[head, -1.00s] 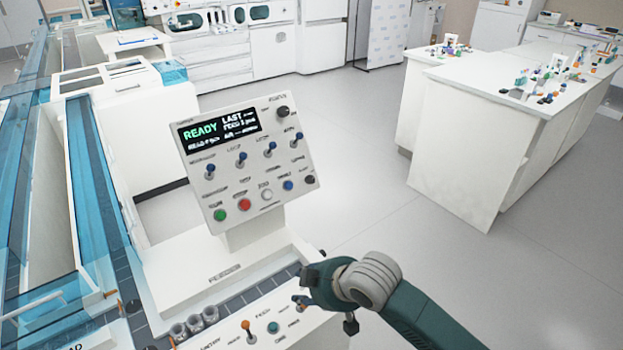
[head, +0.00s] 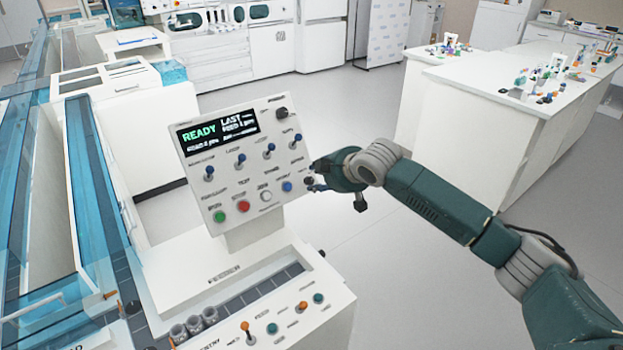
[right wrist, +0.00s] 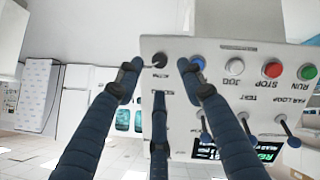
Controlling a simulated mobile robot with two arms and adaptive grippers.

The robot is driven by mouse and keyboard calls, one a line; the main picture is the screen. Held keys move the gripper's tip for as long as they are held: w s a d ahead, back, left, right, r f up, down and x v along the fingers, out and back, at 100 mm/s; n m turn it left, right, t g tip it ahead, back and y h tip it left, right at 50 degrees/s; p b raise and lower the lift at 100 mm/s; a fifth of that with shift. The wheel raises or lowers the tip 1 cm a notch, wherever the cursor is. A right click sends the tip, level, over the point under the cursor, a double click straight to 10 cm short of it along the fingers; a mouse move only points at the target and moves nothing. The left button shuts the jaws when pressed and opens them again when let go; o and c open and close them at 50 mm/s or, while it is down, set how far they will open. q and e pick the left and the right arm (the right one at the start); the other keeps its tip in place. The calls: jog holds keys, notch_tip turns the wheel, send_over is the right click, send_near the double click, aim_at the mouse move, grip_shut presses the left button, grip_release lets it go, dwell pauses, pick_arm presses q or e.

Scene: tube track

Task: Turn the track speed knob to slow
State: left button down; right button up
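A white tilted control panel (head: 229,218) carries a READY display, toggle switches, coloured buttons and two dark knobs. One dark knob (head: 282,113) is at its upper right corner. The other is at the lower right, beyond the blue button; in the right wrist view this black knob (right wrist: 160,61) lies between my fingertips. The labels are too blurred to tell which is the track speed knob. My right gripper (head: 313,178) is at the panel's lower right edge. In the right wrist view its fingers (right wrist: 158,75) are spread, with no visible contact. My left gripper is not in view.
A lower ledge with an orange-tipped lever (head: 247,328) and small buttons is below the panel. Small cups (head: 195,325) stand beside it. Blue transparent track covers (head: 95,190) run along the left. Open floor (head: 385,235) lies to the right, before white benches (head: 480,130).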

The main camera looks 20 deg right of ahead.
aim_at(310, 180)
jog(key=x, duration=0.6)
jog(key=shift+p, duration=0.3)
grip_shut()
